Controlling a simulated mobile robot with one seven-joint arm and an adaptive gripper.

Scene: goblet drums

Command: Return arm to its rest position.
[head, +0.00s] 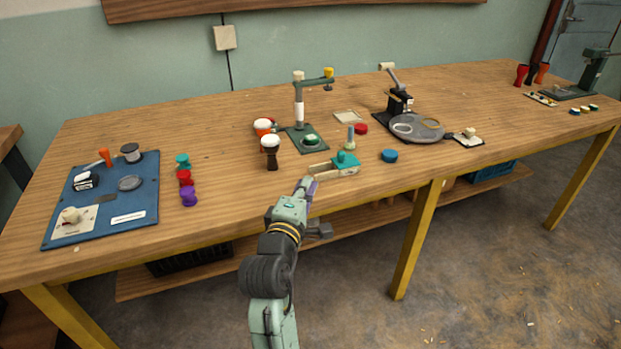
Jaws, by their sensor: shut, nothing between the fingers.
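My arm reaches up from the bottom middle of the head view toward the table's front edge. My gripper (309,187) is at its far end, near that edge, shut and empty. It is just in front of a small green-and-wood fixture (341,166) on the table; I cannot tell whether they touch. A dark goblet drum with a white top (271,150) stands behind and left of the gripper. An orange one with a white top (264,127) stands behind it, partly hidden.
A green press stand (299,112) and a grey round plate fixture (416,127) stand farther back. A blue board (105,200) lies left beside several coloured spools (186,178). A blue disc (389,156) lies right of the gripper. The wooden table's (230,185) front edge is close to my arm.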

